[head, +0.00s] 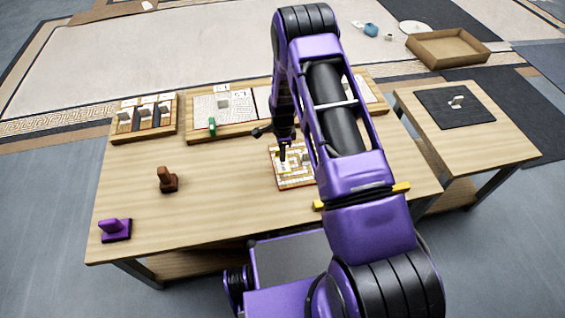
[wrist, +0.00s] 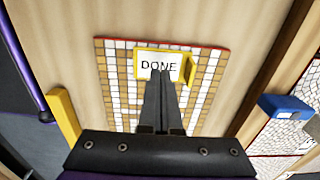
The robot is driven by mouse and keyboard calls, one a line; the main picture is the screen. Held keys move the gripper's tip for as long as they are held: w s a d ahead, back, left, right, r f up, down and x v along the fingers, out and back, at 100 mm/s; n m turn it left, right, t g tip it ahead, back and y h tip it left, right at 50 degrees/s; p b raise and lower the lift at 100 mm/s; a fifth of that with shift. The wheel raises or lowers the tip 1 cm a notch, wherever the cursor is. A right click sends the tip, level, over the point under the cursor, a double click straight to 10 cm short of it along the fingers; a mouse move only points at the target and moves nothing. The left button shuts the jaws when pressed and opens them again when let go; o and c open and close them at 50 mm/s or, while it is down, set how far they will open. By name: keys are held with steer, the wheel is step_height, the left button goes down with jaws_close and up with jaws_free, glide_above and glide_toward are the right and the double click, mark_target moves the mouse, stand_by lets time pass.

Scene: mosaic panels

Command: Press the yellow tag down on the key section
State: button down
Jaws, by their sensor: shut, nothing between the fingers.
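The yellow tag (wrist: 187,68) shows in the wrist view as a white plate reading "DONE" with yellow edging. It lies at the red-edged end of the key section (wrist: 205,105), a small panel of tan and white tiles. The key section also shows in the head view (head: 292,183), partly hidden by my arm. My gripper (wrist: 160,74) is shut and empty, its fingertips over the lower middle of the tag's plate. Whether they touch it I cannot tell. In the head view my gripper (head: 283,157) points down at the panel.
A brown stamp-like piece (head: 167,180) and a purple one (head: 115,230) stand at the table's left. A long mosaic tray (head: 235,128) and a smaller tray (head: 145,115) lie at the back. A side table (head: 480,150) stands right.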

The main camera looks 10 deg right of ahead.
step_height(320, 180, up, 5)
steer(key=shift+r+p, duration=0.2)
steer(key=shift+p, duration=1.05)
